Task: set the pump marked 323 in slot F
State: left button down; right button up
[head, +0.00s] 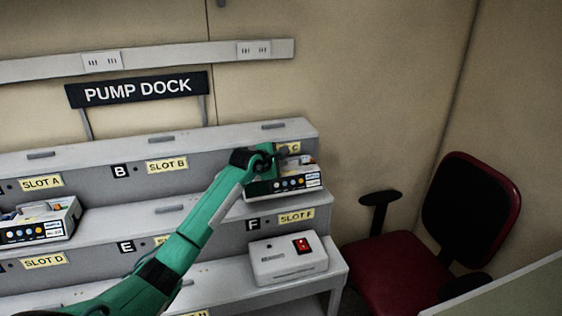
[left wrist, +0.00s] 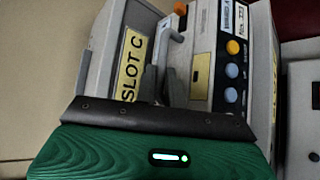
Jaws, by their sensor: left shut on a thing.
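A white pump (head: 284,182) with a dark front panel sits on the tier in front of the SLOT C label (head: 289,149). Its label in the left wrist view (left wrist: 234,47) seems to read 323, though the print is small. My left gripper (head: 277,165) is shut on this pump's top, by its handle; the fingertips are partly hidden. The SLOT F label (head: 296,216) is on the riser one tier lower. A white box with a red switch (head: 290,260) stands on the shelf in front of that label. My right gripper is not in view.
Another pump (head: 40,224) stands at the left, in front of the SLOT A label (head: 41,183). The tier before the SLOT B label (head: 166,165) looks empty, partly behind my left arm. A red and black chair (head: 420,220) stands right of the dock.

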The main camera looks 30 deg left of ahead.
pick_arm(q)
jog(key=shift+s+d+r, duration=0.1)
jog(key=shift+s+r, duration=0.05)
jog(key=shift+r, duration=0.15)
dwell(0.6)
jog(key=shift+f+b, duration=0.5)
jog(key=shift+b, duration=0.3)
jog(key=shift+f+b, duration=0.4)
jog(key=shift+b, duration=0.15)
dwell(0.8)
jog(key=shift+f+b, duration=0.5)
dwell(0.5)
